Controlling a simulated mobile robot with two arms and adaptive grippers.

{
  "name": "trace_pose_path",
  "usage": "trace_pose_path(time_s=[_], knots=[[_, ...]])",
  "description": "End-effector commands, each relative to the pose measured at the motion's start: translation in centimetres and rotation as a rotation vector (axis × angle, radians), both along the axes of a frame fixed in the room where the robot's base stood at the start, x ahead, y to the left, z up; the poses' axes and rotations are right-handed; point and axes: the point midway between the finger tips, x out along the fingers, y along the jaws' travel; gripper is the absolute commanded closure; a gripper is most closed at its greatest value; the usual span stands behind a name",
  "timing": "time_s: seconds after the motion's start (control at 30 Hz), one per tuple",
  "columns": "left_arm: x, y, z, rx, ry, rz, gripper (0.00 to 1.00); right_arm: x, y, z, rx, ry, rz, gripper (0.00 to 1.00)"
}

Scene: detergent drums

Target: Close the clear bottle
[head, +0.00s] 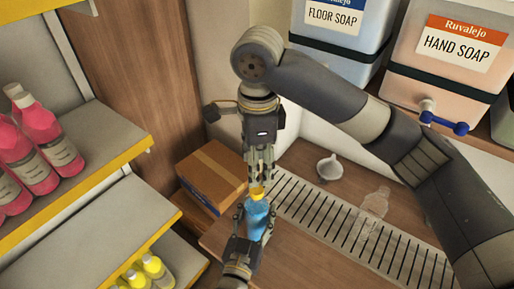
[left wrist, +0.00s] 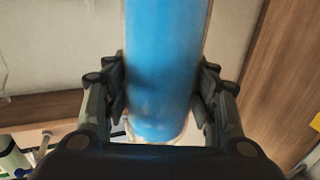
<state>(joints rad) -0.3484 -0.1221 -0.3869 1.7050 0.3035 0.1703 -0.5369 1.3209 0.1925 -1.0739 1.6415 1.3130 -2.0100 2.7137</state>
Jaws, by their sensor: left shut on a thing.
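A see-through bottle filled with blue liquid (head: 256,222) stands near the front left end of the counter. My left gripper (head: 254,214) is shut around its body, with a finger on each side; the bottle also fills the middle of the left wrist view (left wrist: 165,65). A yellow cap (head: 257,190) shows at the bottle's top. My right gripper (head: 260,172) points down from above, its fingertips at the cap; whether they grip it is too small to tell. An empty clear bottle (head: 373,208) is on the drain grate to the right.
The slotted drain grate (head: 330,222) runs along the wooden counter. A white funnel (head: 329,168) sits behind it. Soap drums (head: 450,55) stand on a shelf above. A cardboard box (head: 213,172) is at the left. Shelves with pink bottles (head: 38,135) and yellow-capped bottles (head: 153,268) fill the left.

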Motion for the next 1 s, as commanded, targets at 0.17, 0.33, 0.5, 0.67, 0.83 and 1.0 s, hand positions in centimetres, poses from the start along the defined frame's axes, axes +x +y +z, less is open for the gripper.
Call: trace_pose_path(time_s=[0.17,0.33,0.5,0.67,0.83,1.0], knots=[[0.0,0.0,0.0,0.0,0.0,0.0,1.0,0.0,0.0,2.7,-0.001,-0.003,-0.001,0.5],[0.0,0.0,0.0,0.0,0.0,0.0,1.0,-0.1,-0.1,3.9,-0.001,0.0,-0.001,0.5],[0.0,0.0,0.0,0.0,0.0,0.0,1.0,-0.1,0.0,4.2,-0.001,0.001,-0.001,0.5],[0.0,0.0,0.0,0.0,0.0,0.0,1.0,-0.1,0.0,4.2,0.0,0.001,0.0,0.5],[0.0,0.0,0.0,0.0,0.0,0.0,0.24,-0.1,0.0,4.1,0.0,0.001,0.0,0.5],[0.0,0.0,0.0,0.0,0.0,0.0,0.24,-0.1,0.0,4.1,0.0,0.001,0.0,0.5]])
